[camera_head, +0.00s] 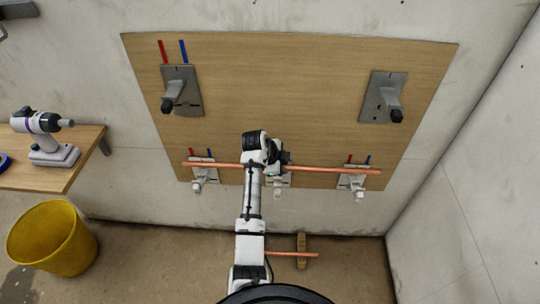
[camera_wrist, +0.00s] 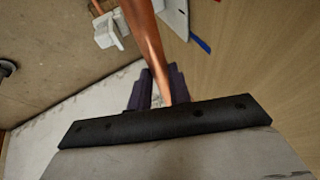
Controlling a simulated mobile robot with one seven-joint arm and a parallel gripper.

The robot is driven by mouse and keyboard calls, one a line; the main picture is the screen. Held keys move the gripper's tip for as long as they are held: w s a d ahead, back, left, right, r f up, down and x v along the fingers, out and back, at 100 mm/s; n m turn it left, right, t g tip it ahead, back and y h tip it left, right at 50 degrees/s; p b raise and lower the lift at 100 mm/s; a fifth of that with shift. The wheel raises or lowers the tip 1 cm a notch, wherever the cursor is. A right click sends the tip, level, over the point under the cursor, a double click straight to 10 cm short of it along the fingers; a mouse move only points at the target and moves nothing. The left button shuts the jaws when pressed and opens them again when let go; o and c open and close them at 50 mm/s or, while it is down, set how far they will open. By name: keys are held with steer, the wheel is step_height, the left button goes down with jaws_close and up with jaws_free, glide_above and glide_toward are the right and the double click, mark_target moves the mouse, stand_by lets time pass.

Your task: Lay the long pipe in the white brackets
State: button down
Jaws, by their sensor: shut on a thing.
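The long copper pipe (camera_head: 325,169) runs nearly level across the lower part of the wooden panel. My gripper (camera_head: 275,160) is shut on it near its middle; the wrist view shows the pipe (camera_wrist: 146,45) between the dark fingers (camera_wrist: 158,88). Three white brackets sit along the panel's lower edge: left (camera_head: 204,177), middle (camera_head: 277,183), partly hidden by my gripper, and right (camera_head: 353,182). In the head view the pipe crosses the upper part of the brackets, above their hooks. One white bracket (camera_wrist: 108,32) shows beside the pipe in the wrist view. I cannot tell whether they touch.
Two grey brackets (camera_head: 181,92) (camera_head: 384,98) are higher on the panel (camera_head: 285,80). A wooden shelf (camera_head: 60,177) with a drill (camera_head: 42,130) and a yellow bucket (camera_head: 52,238) are at left. A shorter copper pipe (camera_head: 295,254) lies low by a wooden block (camera_head: 301,245).

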steer(key=shift+w+a, duration=0.45)
steer(key=shift+w, duration=0.05)
steer(key=shift+f+b, duration=3.15)
steer(key=shift+f, duration=1.15)
steer(key=shift+s+f, duration=0.15)
steer(key=shift+f, duration=0.05)
